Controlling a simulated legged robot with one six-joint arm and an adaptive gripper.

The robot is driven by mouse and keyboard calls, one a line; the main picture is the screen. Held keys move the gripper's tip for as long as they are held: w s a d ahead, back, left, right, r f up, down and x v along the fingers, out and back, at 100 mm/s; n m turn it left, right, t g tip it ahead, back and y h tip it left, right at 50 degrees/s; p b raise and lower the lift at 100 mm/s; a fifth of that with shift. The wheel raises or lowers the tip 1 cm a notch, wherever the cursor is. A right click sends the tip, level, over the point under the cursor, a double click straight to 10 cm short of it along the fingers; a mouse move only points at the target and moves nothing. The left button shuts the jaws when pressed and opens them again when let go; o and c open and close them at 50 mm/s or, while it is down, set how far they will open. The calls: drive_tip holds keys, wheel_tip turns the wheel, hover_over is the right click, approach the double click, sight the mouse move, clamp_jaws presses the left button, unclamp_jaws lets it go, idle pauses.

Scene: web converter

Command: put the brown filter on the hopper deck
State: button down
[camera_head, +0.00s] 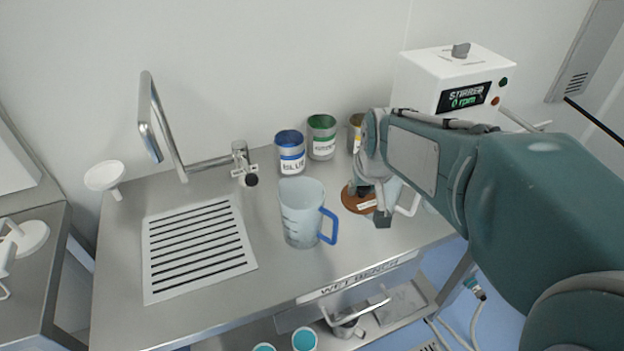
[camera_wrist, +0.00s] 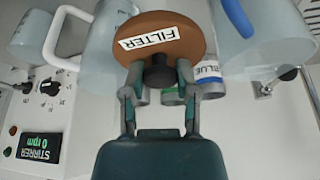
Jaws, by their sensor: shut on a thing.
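The brown filter (camera_head: 353,201) is a round disc with a white label and a black knob. My gripper (camera_head: 375,207) is over the wet bench (camera_head: 262,283), between two jugs in the head view. In the wrist view my gripper (camera_wrist: 158,72) is shut on the black knob of the filter (camera_wrist: 188,27), with the label reading FILTER. My arm and gripper hide part of the disc in the head view. I cannot make out a hopper deck in either view.
A blue-handled jug (camera_head: 300,220) stands left of the filter, close by. A white-handled jug (camera_head: 408,203) is partly hidden behind my gripper. Blue (camera_head: 290,155) and green (camera_head: 321,140) cans stand behind. A stirrer box (camera_head: 430,72) is at back right. A slotted drain (camera_head: 196,248) is left.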

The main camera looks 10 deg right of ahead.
approach(330, 193)
drive_tip(key=shift+w+f, duration=1.15)
drive_tip(key=shift+f, duration=1.55)
drive_tip(key=shift+c, duration=1.8)
unclamp_jaws()
drive_tip(key=shift+f, duration=0.1)
